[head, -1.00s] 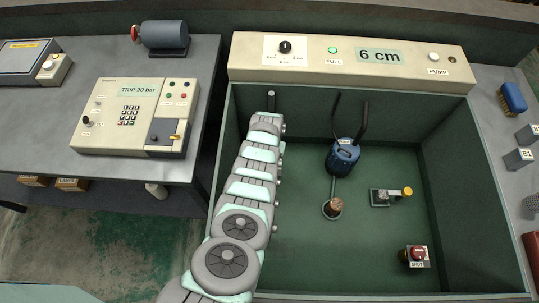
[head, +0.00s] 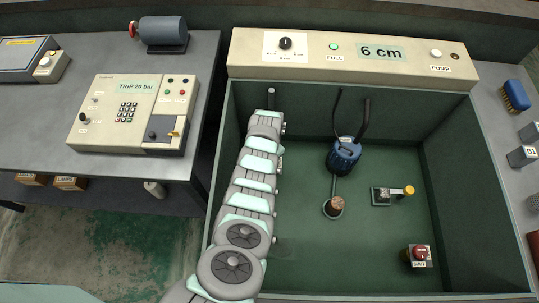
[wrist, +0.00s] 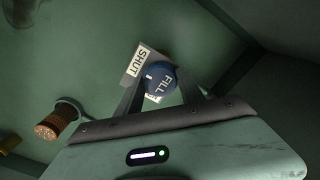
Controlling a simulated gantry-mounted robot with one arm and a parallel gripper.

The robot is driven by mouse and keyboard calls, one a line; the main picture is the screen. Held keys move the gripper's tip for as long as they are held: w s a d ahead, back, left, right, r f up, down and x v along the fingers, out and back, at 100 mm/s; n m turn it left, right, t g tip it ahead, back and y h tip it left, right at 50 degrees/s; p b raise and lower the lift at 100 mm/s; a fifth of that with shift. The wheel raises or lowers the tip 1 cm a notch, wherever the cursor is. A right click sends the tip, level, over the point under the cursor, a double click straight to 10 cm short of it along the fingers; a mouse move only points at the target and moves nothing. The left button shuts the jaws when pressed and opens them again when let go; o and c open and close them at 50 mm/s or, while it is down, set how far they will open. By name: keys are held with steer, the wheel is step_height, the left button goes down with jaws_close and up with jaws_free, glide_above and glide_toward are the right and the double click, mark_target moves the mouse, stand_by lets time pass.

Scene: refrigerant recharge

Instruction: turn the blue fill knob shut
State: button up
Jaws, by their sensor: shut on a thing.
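The finger contact is partly hidden by the knob. In the head view my arm (head: 254,180) reaches down into the green tank along its left side, and the knob cannot be made out there.
The tank (head: 440,190) also holds a dark blue canister (head: 343,155) with hoses, a copper-coloured piece (head: 335,207), a yellow-capped valve (head: 409,190) and a red knob (head: 421,253). A control panel (head: 300,64) reading "6 cm" runs along the back.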

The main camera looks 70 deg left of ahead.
stand_by(0.4)
steer(key=o, duration=1.4)
steer(key=shift+r, duration=0.1)
step_height(320, 180, up, 11)
steer(key=p, duration=0.2)
steer(key=shift+f+p, duration=0.2)
steer(key=shift+p, duration=0.2)
